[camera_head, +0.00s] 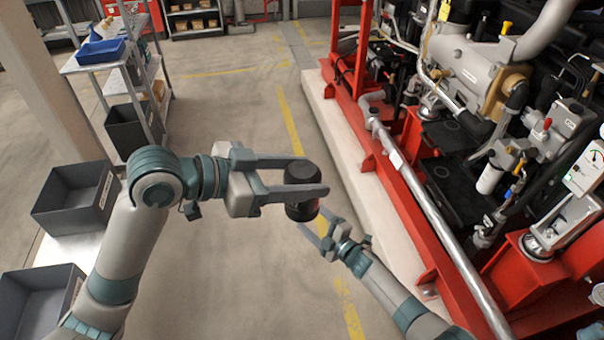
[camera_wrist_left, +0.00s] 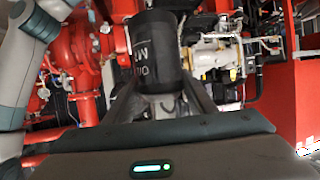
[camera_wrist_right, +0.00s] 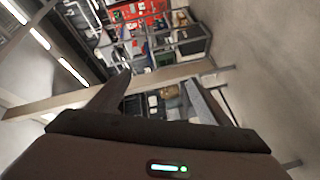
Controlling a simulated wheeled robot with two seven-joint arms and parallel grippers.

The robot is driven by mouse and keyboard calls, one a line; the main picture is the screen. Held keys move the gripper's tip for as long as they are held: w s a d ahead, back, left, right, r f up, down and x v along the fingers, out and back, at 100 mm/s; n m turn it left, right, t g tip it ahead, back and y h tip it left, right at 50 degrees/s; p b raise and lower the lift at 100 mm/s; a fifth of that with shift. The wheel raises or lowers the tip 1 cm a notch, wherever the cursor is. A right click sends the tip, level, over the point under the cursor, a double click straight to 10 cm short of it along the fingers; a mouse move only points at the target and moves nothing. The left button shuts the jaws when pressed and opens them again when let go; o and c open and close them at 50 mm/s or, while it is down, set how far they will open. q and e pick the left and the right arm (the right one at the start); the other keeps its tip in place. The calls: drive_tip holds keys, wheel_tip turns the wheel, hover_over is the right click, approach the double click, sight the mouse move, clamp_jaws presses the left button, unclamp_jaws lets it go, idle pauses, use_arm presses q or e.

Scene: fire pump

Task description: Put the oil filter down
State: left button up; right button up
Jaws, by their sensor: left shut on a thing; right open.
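The oil filter (camera_head: 302,190) is a black cylinder, held upright in the air over the floor, left of the pump skid. My left gripper (camera_head: 308,190) is shut on it, with a finger on each side. In the left wrist view the filter (camera_wrist_left: 157,55) stands between the fingers and shows part of its white lettering. My right gripper (camera_head: 316,226) is open, just below and right of the filter in the head view. In the right wrist view its fingers (camera_wrist_right: 152,95) are spread with nothing between them. Whether it touches the filter is unclear.
Dark grey bins (camera_head: 76,200) stand on a light surface at the left. A shelf cart with a blue tray (camera_head: 101,51) is behind them. The red skid rail (camera_head: 408,190) and engine fill the right side. The floor (camera_head: 235,120) between is clear.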

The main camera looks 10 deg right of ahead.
drive_tip(key=s+d+f+m+g+h, duration=0.2)
drive_tip(key=s+d+f+m, duration=0.15)
drive_tip(key=s+f, duration=0.6)
drive_tip(key=s+d+f+m+g+h, duration=0.2)
drive_tip(key=s+d+f+m+h, duration=0.15)
drive_tip(key=s+f, duration=0.55)
drive_tip(key=s+d+f+m+g+h, duration=0.2)
drive_tip(key=s+d+f+m, duration=0.15)
drive_tip(key=s+f, duration=0.6)
drive_tip(key=s+d+f+m+g, duration=0.1)
drive_tip(key=s+f, duration=0.3)
drive_tip(key=s, duration=0.8)
drive_tip(key=s+d+f+m+g+h, duration=0.1)
drive_tip(key=s+f+m+g, duration=0.3)
drive_tip(key=s, duration=0.8)
drive_tip(key=s+d+f+m+g, duration=0.1)
drive_tip(key=s+f, duration=0.4)
drive_tip(key=s, duration=0.7)
drive_tip(key=shift+s+d+f+m+g+h, duration=0.25)
drive_tip(key=shift+d+m+g+h, duration=0.1)
drive_tip(key=shift+m+g, duration=0.4)
